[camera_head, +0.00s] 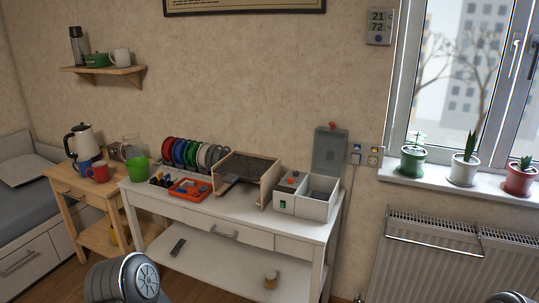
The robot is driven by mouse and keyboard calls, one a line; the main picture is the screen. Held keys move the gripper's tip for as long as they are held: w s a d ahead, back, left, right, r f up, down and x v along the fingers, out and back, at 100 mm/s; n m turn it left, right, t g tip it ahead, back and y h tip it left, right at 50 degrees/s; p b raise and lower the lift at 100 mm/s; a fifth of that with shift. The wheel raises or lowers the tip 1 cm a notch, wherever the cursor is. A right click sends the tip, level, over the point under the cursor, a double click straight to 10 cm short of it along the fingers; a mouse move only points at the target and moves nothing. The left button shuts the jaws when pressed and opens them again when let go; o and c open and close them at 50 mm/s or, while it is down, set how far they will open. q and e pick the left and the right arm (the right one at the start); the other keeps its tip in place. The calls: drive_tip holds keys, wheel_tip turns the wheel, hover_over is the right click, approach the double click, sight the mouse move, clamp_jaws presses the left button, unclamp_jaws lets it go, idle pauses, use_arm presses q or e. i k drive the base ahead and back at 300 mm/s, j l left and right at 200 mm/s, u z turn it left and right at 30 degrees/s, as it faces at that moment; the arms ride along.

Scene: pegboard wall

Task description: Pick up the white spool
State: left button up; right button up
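A row of spools stands upright in a rack at the back left of the white table. The white spool (203,156) is toward the right end of this row, beside another pale, greyish spool (216,156). The spools overlap, so only part of the white one shows. Red, green and blue spools (181,151) stand to its left. Neither of my grippers is in view; only grey parts of my own arms show at the bottom edge, well in front of the table.
An open wooden box (262,186) stands just right of the spools. An orange tray (190,190) with small parts and a green cup (138,168) are in front and left. A grey-white box with raised lid (315,206) stands at the table's right end.

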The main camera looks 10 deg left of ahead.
sight(204, 152)
drive_tip(key=i+j+z, duration=0.15)
drive_tip(key=j+z, duration=0.3)
drive_tip(key=i+j+z, duration=0.1)
drive_tip(key=j+z, duration=0.85)
drive_tip(key=j, duration=0.55)
drive_tip(key=k+j+z, duration=0.1)
drive_tip(key=j, duration=0.45)
drive_tip(key=k+j+z, duration=0.1)
drive_tip(key=j, duration=0.4)
drive_tip(key=k+j, duration=0.1)
drive_tip(key=j, duration=0.45)
drive_tip(key=k+j+z, duration=0.1)
drive_tip(key=j, duration=0.4)
